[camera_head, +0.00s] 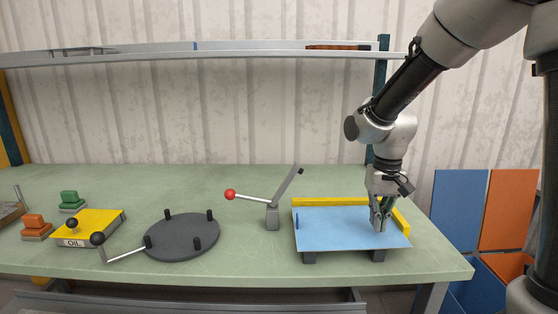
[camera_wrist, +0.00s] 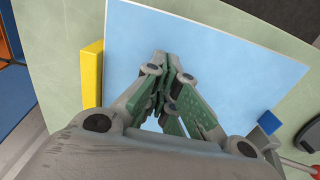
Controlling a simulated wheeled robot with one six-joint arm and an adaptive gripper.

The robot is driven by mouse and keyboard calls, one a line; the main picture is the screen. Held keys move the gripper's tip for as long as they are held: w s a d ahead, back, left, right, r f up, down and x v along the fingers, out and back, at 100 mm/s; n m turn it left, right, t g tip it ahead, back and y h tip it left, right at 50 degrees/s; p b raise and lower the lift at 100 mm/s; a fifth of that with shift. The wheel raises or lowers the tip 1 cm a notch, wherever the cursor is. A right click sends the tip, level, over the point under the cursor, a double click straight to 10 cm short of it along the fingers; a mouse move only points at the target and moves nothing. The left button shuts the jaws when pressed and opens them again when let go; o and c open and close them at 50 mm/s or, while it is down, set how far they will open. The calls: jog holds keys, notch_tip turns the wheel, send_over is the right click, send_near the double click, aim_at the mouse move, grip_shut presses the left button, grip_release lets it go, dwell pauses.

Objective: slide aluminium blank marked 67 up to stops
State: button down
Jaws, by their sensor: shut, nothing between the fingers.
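The aluminium blank (camera_head: 335,228) appears as a flat light-blue sheet on low dark supports on the bench; no number is readable on it. Its back edge lies close to a yellow stop bar (camera_head: 325,201). Its right edge lies beside a second yellow bar (camera_head: 402,222); I cannot tell whether either touches. In the wrist view the blank (camera_wrist: 230,60) fills the middle, with a yellow bar (camera_wrist: 92,75) along its left side. My gripper (camera_head: 379,224) is shut and empty, pointing down at the blank's right part. Its fingertips (camera_wrist: 172,62) look at or just above the surface; contact is unclear.
A small blue piece (camera_wrist: 269,122) stands at the blank's side edge. Left of the blank is a lever with a red ball (camera_head: 230,194). Further left are a dark round plate (camera_head: 182,237) and a yellow OIL box (camera_head: 90,228). A shelf (camera_head: 230,45) runs above the bench.

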jog(key=shift+r, duration=2.5)
jog(key=shift+n, duration=0.8)
jog(key=s, duration=0.1)
jog(key=s+d, duration=0.1)
jog(key=s, duration=0.1)
jog(key=s+d, duration=0.1)
jog(key=shift+s+f, duration=0.1)
jog(key=shift+s, duration=0.15)
jog(key=s+d+r+t, duration=0.2)
jog(key=s+d+r, duration=0.2)
jog(key=s, duration=0.3)
jog(key=s+d+r+m+t, duration=0.1)
jog(key=s+d+r+t, duration=0.1)
jog(key=s+d+r, duration=0.2)
jog(key=s+d, duration=0.1)
jog(key=s, duration=0.2)
jog(key=shift+s+d+m, duration=0.25)
jog(key=shift+m, duration=0.05)
